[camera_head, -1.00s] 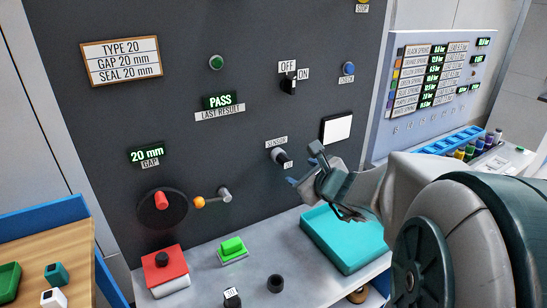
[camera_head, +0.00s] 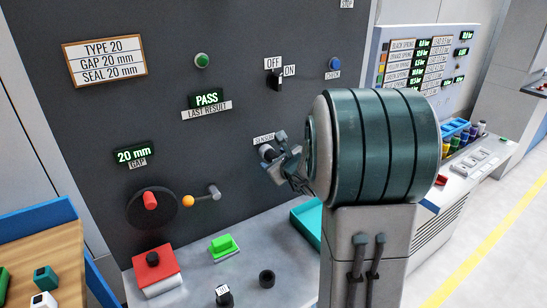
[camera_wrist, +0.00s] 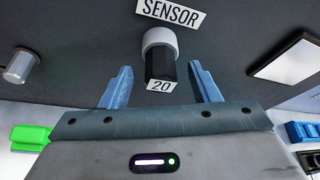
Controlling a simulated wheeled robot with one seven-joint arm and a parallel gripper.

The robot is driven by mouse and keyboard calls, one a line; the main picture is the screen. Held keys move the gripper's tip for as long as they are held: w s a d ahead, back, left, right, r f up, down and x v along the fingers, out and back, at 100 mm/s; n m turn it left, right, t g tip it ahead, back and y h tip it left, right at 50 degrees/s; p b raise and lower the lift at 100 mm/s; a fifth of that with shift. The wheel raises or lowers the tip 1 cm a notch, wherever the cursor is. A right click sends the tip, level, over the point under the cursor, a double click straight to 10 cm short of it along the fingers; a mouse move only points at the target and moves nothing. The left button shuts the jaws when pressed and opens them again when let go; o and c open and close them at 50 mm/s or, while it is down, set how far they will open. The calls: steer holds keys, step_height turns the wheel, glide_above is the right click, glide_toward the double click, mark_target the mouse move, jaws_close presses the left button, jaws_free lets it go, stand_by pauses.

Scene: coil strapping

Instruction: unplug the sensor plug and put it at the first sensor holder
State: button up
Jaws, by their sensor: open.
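The sensor plug (camera_wrist: 160,68) is a dark cylinder marked "20". It sits in a light round socket (camera_wrist: 158,37) under the "SENSOR" label (camera_wrist: 168,12) on the dark panel. In the head view the plug (camera_head: 267,153) is partly hidden by my gripper (camera_head: 284,158). In the wrist view my gripper (camera_wrist: 161,88) is open, with one blue finger on each side of the plug. I see a gap between each finger and the plug. I cannot pick out a first sensor holder by any label.
A teal tray (camera_head: 306,222) on the bench is partly hidden behind my arm.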

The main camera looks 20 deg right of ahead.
steer(key=shift+x, duration=0.9)
jaws_close()
steer(key=shift+s+b, duration=0.35)
steer(key=shift+s, duration=0.2)
